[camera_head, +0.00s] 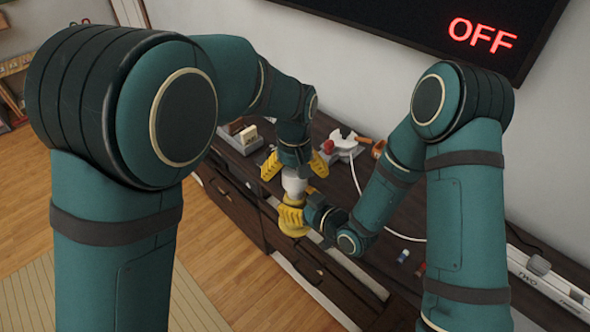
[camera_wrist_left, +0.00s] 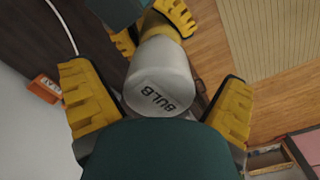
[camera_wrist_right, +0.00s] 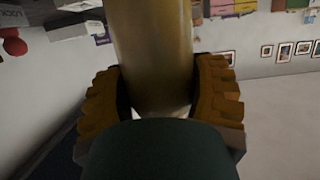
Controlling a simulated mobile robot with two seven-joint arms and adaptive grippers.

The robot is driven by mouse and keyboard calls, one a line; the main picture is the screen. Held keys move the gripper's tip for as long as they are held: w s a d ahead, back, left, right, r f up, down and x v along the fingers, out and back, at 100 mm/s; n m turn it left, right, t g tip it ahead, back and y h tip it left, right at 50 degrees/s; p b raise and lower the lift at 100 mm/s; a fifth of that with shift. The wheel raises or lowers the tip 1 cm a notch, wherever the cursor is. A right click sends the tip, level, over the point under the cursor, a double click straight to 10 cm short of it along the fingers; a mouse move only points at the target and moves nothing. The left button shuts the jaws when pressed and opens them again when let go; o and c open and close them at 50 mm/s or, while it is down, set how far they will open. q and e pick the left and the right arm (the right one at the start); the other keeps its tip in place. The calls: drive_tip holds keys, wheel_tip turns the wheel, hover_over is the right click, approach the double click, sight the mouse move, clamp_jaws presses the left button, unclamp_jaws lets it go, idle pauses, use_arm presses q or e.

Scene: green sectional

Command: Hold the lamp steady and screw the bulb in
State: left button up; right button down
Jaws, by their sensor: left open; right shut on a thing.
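A white bulb (camera_head: 294,184), lettered BULB in the left wrist view (camera_wrist_left: 160,82), sits upright at the top of the lamp. My left gripper (camera_head: 295,167) is open above it, one finger on each side and apart from it. In the left wrist view its fingers (camera_wrist_left: 160,104) flank the bulb with gaps. My right gripper (camera_head: 290,215) is shut on the lamp just below the bulb. The right wrist view shows the lamp's brass-coloured stem (camera_wrist_right: 153,50) between the fingers (camera_wrist_right: 160,100). The bulb's seat in the lamp is hidden.
Small cylinders (camera_head: 403,256) lie at right. A black wall screen (camera_head: 400,18) reads OFF in red.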

use_arm(q)
drive_tip(key=c, duration=1.4)
drive_tip(key=shift+m, duration=0.9)
drive_tip(key=o, duration=1.4)
wheel_tip(320, 180, up, 12)
drive_tip(key=shift+r, duration=0.1)
